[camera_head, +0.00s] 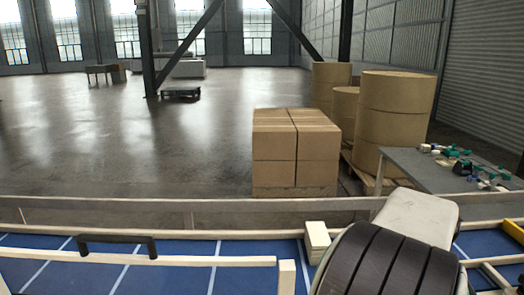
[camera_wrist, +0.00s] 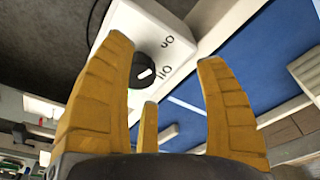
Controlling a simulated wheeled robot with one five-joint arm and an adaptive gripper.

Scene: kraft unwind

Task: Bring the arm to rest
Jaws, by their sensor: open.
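My gripper (camera_wrist: 163,60) shows in the wrist view with its yellow fingers spread apart and nothing held between them. A white box with a black rotary knob (camera_wrist: 148,72) lies beyond the fingers, at upper middle. The knob has a white pointer line, and dark marks are printed beside it. The knob appears in the gap between the fingers; I cannot tell how far off it is, but I see no finger closed on it. In the head view I cannot make out the gripper clearly.
The head view shows a blue surface (camera_head: 185,272) with pale rails and a black handle (camera_head: 117,240). Beyond it stand stacked cartons (camera_head: 295,150), large brown rolls (camera_head: 396,105) and a grey table (camera_head: 420,165) with small items. Open floor (camera_head: 130,150) lies at left.

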